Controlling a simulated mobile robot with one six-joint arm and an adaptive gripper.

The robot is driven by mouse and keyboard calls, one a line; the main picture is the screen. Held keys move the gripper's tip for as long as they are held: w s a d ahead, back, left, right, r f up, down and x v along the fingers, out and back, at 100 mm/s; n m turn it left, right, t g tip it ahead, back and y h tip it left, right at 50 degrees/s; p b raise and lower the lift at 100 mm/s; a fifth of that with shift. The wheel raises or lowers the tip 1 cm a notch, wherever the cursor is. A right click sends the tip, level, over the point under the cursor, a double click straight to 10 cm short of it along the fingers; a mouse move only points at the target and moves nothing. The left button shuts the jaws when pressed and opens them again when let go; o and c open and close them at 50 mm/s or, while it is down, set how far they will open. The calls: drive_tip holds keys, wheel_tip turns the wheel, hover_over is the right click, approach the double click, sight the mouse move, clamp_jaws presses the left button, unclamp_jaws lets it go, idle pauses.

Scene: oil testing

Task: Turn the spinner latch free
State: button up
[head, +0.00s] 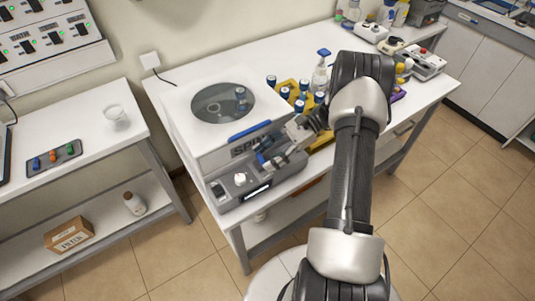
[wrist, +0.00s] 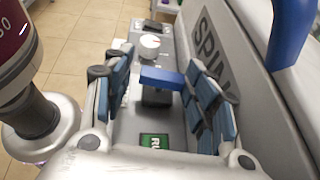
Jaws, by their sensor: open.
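The spinner (head: 207,148) is a white and grey machine at the left end of the white table, with a round window in its lid and a blue lid handle (head: 249,130). In the wrist view the latch (wrist: 162,78) is a blue bar on a dark block on the front panel. My gripper (wrist: 160,65) is open, its blue-padded fingers on either side of the latch. A gap shows on the left; I cannot tell whether the right finger touches it. In the head view my gripper (head: 273,158) is at the spinner's front and largely hides the latch.
A yellow rack (head: 318,137) with blue-capped vials stands close right of the spinner. A blue-capped vial (head: 241,93) shows at the lid window.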

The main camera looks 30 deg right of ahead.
drive_tip(key=shift+w+d, duration=0.15)
drive_tip(key=shift+w, duration=0.05)
drive_tip(key=v, duration=0.7)
drive_tip(key=shift+s+d+r, duration=0.15)
drive_tip(key=shift+d+r, duration=0.05)
drive_tip(key=shift+d, duration=0.1)
drive_tip(key=shift+c, duration=0.3)
